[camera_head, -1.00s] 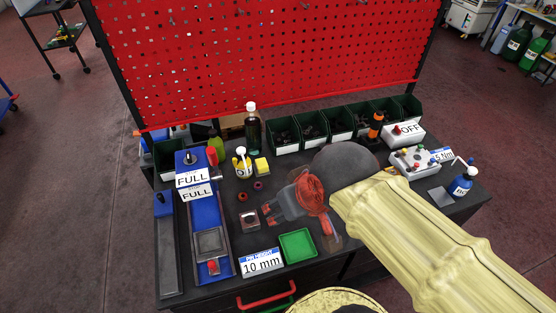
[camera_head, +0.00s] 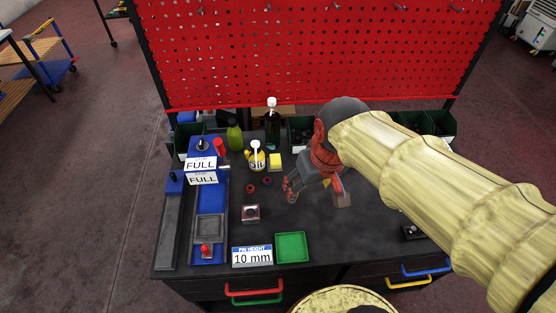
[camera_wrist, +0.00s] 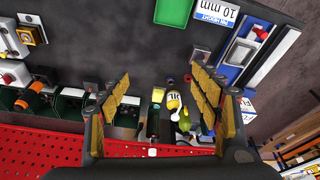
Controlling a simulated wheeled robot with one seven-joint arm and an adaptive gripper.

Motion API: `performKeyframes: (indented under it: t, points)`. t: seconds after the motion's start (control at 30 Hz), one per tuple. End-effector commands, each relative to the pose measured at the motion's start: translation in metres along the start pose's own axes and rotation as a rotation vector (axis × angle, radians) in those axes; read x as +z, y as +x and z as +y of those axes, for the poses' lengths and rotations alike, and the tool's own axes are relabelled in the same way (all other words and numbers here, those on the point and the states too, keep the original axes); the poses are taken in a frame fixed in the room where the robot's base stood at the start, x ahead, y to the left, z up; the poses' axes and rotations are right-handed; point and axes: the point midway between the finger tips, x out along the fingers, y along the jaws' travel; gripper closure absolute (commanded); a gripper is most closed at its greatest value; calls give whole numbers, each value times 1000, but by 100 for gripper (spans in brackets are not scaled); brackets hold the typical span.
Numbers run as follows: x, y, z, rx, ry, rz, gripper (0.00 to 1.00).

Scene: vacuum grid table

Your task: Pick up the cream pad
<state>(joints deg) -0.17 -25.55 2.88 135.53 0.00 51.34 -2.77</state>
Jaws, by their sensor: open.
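No pad of a plainly cream colour can be made out. My gripper (camera_head: 316,194) is open and empty above the middle of the table. Its yellow-padded fingers stand wide apart in the wrist view (camera_wrist: 160,78). My arm hides the table's right side.
A yellow-and-white bottle (camera_head: 256,158), green bottle (camera_head: 234,137) and tall dark bottle (camera_head: 272,127) stand near the red pegboard (camera_head: 310,55). Blue-and-grey fixtures (camera_head: 222,190) line the left. A green tray (camera_head: 291,247) lies in front. Table around the tray's right is clear.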

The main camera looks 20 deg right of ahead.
Motion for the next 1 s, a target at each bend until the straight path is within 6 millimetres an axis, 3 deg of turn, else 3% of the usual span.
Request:
performKeyframes:
  t: [0.17, 0.47, 0.77, 1.0]
  points:
    - [-24, 13, 1, -5, -36, -65, 36]
    - [-77, 54, 2, -22, -149, -179, 36]
    - [-130, 113, 4, -55, -316, -262, 36]
    - [-170, 172, 5, -95, -505, -306, 36]
